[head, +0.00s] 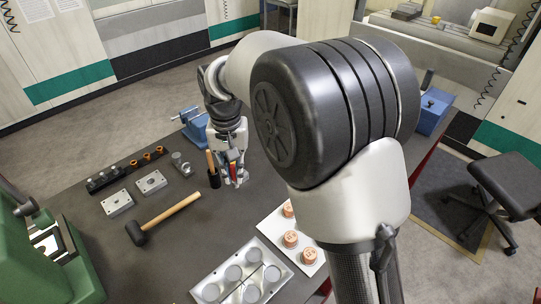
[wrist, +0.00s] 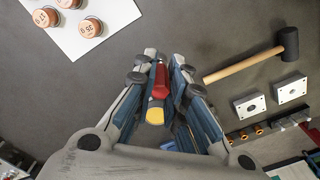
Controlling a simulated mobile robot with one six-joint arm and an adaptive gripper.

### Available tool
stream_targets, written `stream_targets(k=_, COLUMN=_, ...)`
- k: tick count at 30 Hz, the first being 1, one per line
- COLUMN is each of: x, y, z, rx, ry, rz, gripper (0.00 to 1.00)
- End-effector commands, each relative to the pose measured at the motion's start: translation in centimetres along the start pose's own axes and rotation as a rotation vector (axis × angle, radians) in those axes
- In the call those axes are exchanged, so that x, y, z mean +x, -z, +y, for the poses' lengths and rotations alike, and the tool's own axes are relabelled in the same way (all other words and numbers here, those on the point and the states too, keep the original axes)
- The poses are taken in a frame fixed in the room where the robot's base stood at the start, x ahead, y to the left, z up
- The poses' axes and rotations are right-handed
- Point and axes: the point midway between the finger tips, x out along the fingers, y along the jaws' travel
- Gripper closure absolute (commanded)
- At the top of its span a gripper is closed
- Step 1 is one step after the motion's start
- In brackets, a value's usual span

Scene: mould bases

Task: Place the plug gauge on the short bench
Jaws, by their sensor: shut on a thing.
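A small plug gauge with a red part, a yellow band and a pale end (wrist: 160,85) is held between the fingers of my gripper (wrist: 162,68). A sliver of its red part (head: 232,169) shows between the fingers in the head view. My gripper (head: 236,180) is shut on it above the dark grey bench top (head: 110,240), pointing down. The fingers hide part of the gauge. I cannot tell which surface is called the short bench.
A hammer (head: 160,220), metal blocks (head: 150,182) and a blue vise (head: 194,126) stand left of my gripper. A white plate with copper-coloured pieces (head: 291,239) and a tray of round discs (head: 205,281) lie in front. A black chair (head: 510,190) stands right.

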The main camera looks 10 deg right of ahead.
Motion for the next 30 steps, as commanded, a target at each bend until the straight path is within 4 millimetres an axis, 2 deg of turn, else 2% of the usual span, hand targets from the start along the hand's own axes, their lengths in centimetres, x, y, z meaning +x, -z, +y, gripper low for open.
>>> stream_targets(k=1, x=-0.7, y=-0.1, z=-2.1, rx=0.001, ry=0.000, rz=0.001, gripper=1.00)
stream_targets(k=3, x=-1.4, y=-0.2, z=-4.2, rx=0.015, ry=0.000, rz=0.001, gripper=1.00)
stream_targets(k=6, x=-2.1, y=-0.5, z=-6.3, rx=0.031, ry=0.000, rz=0.000, gripper=1.00)
stream_targets(k=9, x=-2.5, y=-0.7, z=-7.5, rx=0.040, ry=0.000, rz=0.000, gripper=1.00)
stream_targets(k=14, x=-2.4, y=-0.8, z=-7.9, rx=0.045, ry=-0.001, rz=-0.001, gripper=1.00)
stream_targets(k=17, x=-0.9, y=-0.9, z=-7.8, rx=0.045, ry=-0.003, rz=-0.004, gripper=1.00)
stream_targets(k=27, x=8.2, y=-0.9, z=-7.7, rx=0.044, ry=-0.003, rz=-0.005, gripper=1.00)
stream_targets(k=30, x=10.1, y=-0.8, z=-7.7, rx=0.044, ry=-0.002, rz=-0.003, gripper=1.00)
